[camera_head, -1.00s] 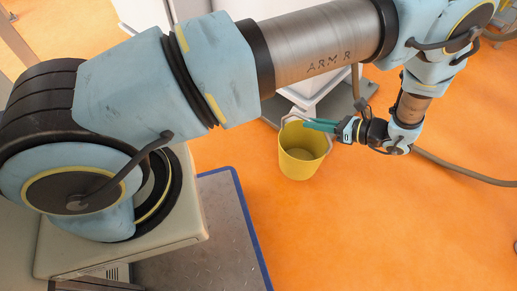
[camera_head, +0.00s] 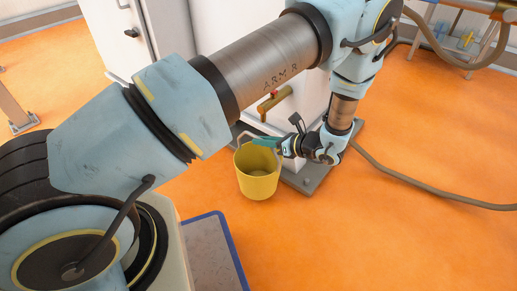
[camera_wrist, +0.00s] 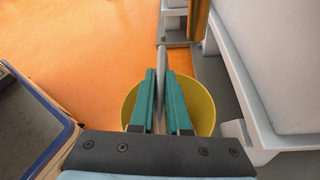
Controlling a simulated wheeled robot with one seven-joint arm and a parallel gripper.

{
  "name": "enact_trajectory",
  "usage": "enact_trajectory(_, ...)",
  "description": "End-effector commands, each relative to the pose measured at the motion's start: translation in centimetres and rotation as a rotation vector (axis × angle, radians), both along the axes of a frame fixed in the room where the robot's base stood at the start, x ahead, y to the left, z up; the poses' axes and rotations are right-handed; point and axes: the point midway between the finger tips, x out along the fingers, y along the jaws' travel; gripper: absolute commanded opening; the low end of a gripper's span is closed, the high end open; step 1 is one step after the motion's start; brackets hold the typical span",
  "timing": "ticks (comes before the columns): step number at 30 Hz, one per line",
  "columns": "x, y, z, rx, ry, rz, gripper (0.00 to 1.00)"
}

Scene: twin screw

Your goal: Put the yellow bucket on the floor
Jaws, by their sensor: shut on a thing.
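The yellow bucket (camera_head: 258,186) is upright and empty as far as I can see, near the middle of the head view. My gripper (camera_head: 266,142) reaches in from the right over its rim, with teal fingers shut on the bucket's grey handle. In the wrist view, the fingers (camera_wrist: 161,82) pinch the handle, and the bucket (camera_wrist: 204,106) shows on both sides below them. The orange floor (camera_head: 330,240) lies around and beneath the bucket. I cannot tell whether the bottom touches the floor or hangs just above it.
A white cabinet (camera_head: 225,30) on a grey base plate (camera_head: 318,178) stands just behind the bucket. A brass tap (camera_head: 276,103) sticks out from it above the bucket. A blue-edged metal platform (camera_head: 212,255) is at front left. A hose (camera_head: 420,186) crosses the right floor.

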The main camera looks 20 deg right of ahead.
Motion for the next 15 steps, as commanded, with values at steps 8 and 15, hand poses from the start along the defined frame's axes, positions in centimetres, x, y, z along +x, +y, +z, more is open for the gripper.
enact_trajectory(8,1.3,0.9,-2.3,0.002,0.002,0.001,0.0)
enact_trajectory(15,1.3,0.8,-3.4,-0.001,-0.003,-0.001,0.0)
